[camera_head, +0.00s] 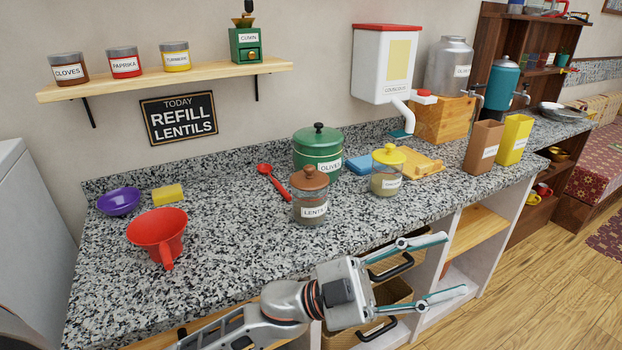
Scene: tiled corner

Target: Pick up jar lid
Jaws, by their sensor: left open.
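A glass jar labelled lentils (311,208) stands upright on the speckled counter, with a brown knobbed jar lid (309,178) on top. A second jar (386,184), with a yellow lid (389,154), stands to its right. A green canister (318,163) with a green lid (318,137) stands behind the lentils jar. My left gripper (458,264) is open and empty. It appears in front of the counter's front edge, to the right of and below the lentils jar in the picture, its fingers pointing right. My right gripper is not in view.
A red funnel (157,229), purple bowl (119,201), yellow sponge (168,194) and red scoop (273,182) lie on the counter's left half. Brown (482,148) and yellow (514,140) containers stand right. A white dispenser (378,65) overhangs the counter. Baskets (393,292) sit below.

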